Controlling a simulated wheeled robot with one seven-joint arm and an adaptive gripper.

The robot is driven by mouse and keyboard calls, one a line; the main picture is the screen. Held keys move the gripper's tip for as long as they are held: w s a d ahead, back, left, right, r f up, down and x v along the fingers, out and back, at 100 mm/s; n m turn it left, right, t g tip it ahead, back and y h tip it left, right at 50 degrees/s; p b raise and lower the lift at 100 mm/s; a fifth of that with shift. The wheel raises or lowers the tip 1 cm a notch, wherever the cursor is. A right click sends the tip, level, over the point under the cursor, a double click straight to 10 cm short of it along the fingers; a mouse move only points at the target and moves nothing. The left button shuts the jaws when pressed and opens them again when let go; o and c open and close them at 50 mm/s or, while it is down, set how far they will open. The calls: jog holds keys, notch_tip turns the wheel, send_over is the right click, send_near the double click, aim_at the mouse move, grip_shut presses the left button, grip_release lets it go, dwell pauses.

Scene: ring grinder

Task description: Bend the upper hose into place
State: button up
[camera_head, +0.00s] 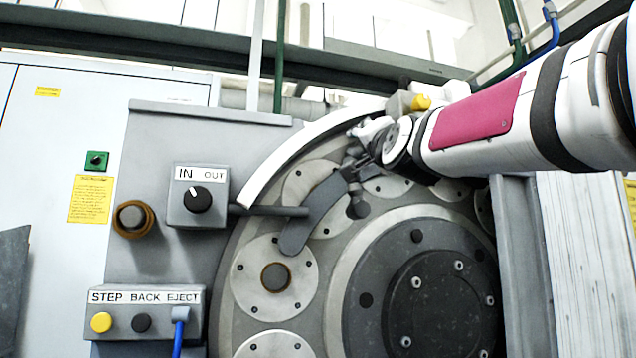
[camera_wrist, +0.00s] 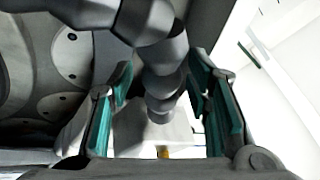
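The upper hose (camera_wrist: 165,85) is a dark grey hose of ball-shaped segments. In the wrist view it runs from the top edge down between the two teal-padded fingers. My gripper (camera_wrist: 162,112) is open, with its fingers on either side of the hose. The hose looks nearer the right finger; I cannot tell whether they touch. In the head view my gripper (camera_head: 362,160) is at the upper part of the ring grinder, small and partly merged with dark parts. The hose is hard to tell apart there.
A curved grey arm (camera_head: 318,208) and a dark rod (camera_head: 268,210) lie left of my gripper, over the round plates. The IN/OUT switch box (camera_head: 198,196) and a button box (camera_head: 145,313) stand further left. A yellow part (camera_head: 421,102) is just above my wrist.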

jog(key=v, duration=1.2)
jog(key=shift+f, duration=0.15)
